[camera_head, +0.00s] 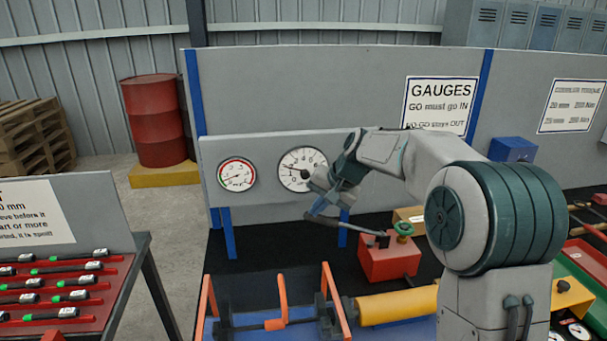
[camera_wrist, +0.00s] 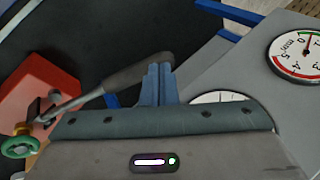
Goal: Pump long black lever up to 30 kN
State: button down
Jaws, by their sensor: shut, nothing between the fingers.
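The long black lever (camera_head: 345,228) slopes up to the left from a red pump block (camera_head: 375,266) with a green knob (camera_head: 404,229). My gripper (camera_head: 318,208) is shut and empty at the lever's free end. In the wrist view, the dark grip of the lever (camera_wrist: 135,74) reaches the closed fingertips (camera_wrist: 159,70); whether they touch it I cannot tell. A white dial gauge (camera_head: 296,180) is on the grey panel behind my gripper, its needle pointing left; my arm covers its right edge. A red-ringed gauge (camera_head: 237,174) is left of it, also in the wrist view (camera_wrist: 296,52).
A yellow cylinder (camera_head: 397,306) and an orange-armed frame (camera_head: 333,297) lie in front of the pump. A tool table (camera_head: 95,328) stands at left, a red barrel (camera_head: 155,120) behind. Dark bench surface is clear left of the pump.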

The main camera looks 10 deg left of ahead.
aim_at(312, 221)
jog(key=shift+f, duration=0.1)
jog(key=shift+s+a+f+b, duration=0.1)
jog(key=shift+a+f+b, duration=0.15)
jog(key=shift+f+b, duration=0.25)
jog(key=shift+f, duration=0.1)
jog(key=shift+a+f+b, duration=0.2)
jog(key=shift+f+b, duration=0.2)
jog(key=shift+f, duration=0.2)
jog(key=shift+s+f, duration=0.1)
jog(key=shift+a+f+b, duration=0.2)
jog(key=shift+f+b, duration=0.3)
jog(key=shift+f, duration=0.1)
